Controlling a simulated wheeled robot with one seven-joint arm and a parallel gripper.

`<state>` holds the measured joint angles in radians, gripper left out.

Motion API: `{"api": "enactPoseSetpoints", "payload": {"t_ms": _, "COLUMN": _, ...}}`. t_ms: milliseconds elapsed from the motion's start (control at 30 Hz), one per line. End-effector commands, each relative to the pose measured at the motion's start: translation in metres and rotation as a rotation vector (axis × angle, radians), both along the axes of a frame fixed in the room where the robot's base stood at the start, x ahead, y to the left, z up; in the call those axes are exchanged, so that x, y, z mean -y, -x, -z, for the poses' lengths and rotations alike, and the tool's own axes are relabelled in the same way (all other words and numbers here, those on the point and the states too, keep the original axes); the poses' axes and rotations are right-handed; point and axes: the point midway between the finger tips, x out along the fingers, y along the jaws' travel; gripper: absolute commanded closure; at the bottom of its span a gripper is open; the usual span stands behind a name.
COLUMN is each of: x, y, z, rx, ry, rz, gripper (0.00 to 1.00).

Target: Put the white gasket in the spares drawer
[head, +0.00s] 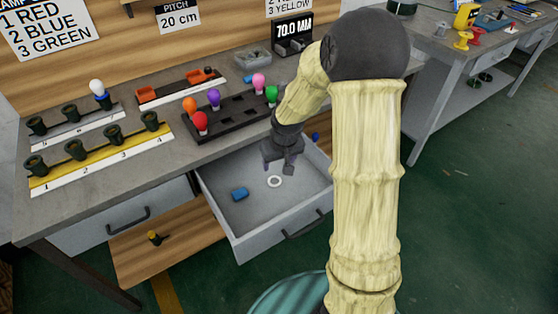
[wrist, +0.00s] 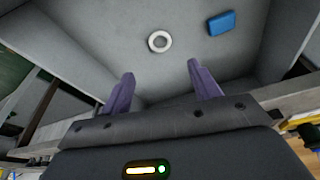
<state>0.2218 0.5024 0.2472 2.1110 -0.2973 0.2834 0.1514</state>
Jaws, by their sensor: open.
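The white gasket (head: 275,181) is a small ring lying flat on the floor of the open grey drawer (head: 245,221). It also shows in the wrist view (wrist: 150,41), beyond my fingertips and between their lines. My gripper (head: 283,168) is above the drawer, just behind the gasket in the head view. Its two purple fingers (wrist: 160,70) are spread apart with nothing between them. The gasket lies clear of the fingers.
A blue block (head: 240,194) lies in the same drawer, left of the gasket. On the bench above, a dark rack (head: 235,115) holds several coloured bulbs. A closed drawer (head: 125,215) is at left. The drawer walls stand around the gripper.

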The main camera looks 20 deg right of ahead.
Motion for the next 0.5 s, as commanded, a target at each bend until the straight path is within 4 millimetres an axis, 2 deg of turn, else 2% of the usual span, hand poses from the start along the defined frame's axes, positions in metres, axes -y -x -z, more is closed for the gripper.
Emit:
{"api": "enactPoseSetpoints", "payload": {"t_ms": 267, "x": 0.000, "y": 0.005, "z": -0.003, "rx": -0.001, "ry": 0.004, "rz": 0.000, "gripper": 0.38}}
{"api": "enactPoseSetpoints", "payload": {"t_ms": 367, "x": -0.001, "y": 0.020, "z": -0.013, "rx": -0.005, "ry": 0.016, "rz": 0.006, "gripper": 0.38}}
{"api": "enactPoseSetpoints", "payload": {"t_ms": 500, "x": -0.001, "y": 0.060, "z": -0.035, "rx": -0.016, "ry": 0.033, "rz": 0.025, "gripper": 0.38}}
